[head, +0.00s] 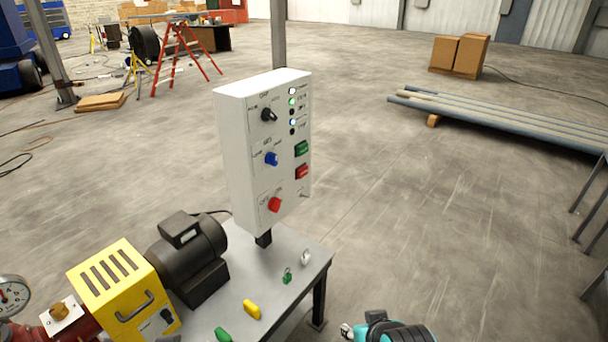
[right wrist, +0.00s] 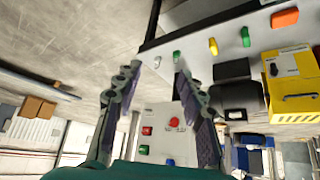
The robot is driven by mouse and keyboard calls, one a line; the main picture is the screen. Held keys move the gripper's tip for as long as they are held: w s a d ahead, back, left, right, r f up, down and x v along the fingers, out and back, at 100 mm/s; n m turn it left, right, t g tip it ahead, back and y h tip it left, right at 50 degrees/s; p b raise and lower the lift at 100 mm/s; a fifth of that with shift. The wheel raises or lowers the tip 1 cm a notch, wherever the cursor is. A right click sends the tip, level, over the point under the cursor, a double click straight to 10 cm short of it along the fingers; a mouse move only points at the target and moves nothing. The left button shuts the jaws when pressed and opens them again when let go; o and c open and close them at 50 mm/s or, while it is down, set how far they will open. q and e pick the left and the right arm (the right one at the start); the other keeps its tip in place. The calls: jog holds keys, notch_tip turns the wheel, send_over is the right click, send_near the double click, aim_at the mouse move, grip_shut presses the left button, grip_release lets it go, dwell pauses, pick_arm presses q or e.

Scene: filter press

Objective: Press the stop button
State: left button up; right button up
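A white control panel (head: 265,145) stands on a post at the table's back edge. Its right column has a green button (head: 301,148) and, below it, a red button (head: 302,171). A red knob (head: 274,204) is at lower left. In the upside-down right wrist view, the red button (right wrist: 147,130), green button (right wrist: 144,150) and red knob (right wrist: 174,122) show between my fingers. My right gripper (right wrist: 158,75) is open and empty, apart from the panel. In the head view only part of it shows at the bottom edge, right of the table. My left gripper is not in view.
The grey table (head: 283,264) carries a black motor (head: 188,255), a yellow housing (head: 122,290) and several small coloured handles. Pipes (head: 500,115) lie on the floor at right. The floor between panel and pipes is clear.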

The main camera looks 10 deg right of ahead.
grip_shut()
dwell(1.3)
